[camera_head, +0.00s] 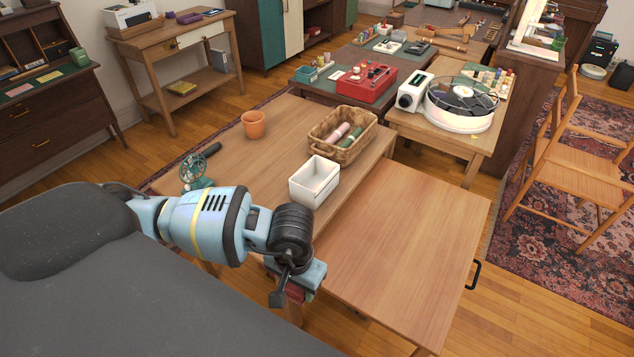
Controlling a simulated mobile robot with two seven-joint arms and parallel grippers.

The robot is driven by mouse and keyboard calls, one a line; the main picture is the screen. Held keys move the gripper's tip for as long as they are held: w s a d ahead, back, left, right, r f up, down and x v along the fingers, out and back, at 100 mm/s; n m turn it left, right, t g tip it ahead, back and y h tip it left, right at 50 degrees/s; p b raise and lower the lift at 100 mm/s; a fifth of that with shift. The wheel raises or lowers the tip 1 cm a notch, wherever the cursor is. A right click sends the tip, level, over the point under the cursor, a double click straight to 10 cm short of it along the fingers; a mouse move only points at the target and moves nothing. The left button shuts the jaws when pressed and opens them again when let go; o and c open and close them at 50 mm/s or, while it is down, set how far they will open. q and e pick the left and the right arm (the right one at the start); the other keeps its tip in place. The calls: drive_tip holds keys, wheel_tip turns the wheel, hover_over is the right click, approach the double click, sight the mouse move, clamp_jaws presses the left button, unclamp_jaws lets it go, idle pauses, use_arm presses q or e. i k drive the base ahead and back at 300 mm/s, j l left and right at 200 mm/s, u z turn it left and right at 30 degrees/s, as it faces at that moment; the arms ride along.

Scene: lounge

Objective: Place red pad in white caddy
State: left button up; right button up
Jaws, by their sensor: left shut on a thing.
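The white caddy (301,194) is an open-topped box. It stands upright on the wooden table, near the step down to a lower wooden surface. My left gripper (292,297) is at the near side of the table, below and in front of the caddy in the picture, apart from it. It points down and is shut on the red pad (295,292), of which only a small dark red part shows between the fingers. The rest of the pad is hidden by the gripper. My right gripper is not in view.
A wicker basket (347,151) with rolled items stands behind the caddy. A terracotta pot (253,124) and a green device with a dark handle (196,172) are to the left. The lower wooden surface (409,245) at right is bare. A wooden chair (575,160) stands farther right.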

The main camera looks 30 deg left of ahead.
sight(315, 182)
drive_tip(key=i+j+z, duration=0.1)
drive_tip(key=j, duration=0.25)
drive_tip(key=i+j, duration=0.2)
drive_tip(key=j, duration=0.15)
drive_tip(key=i+j+z, duration=0.15)
drive_tip(key=j, duration=0.2)
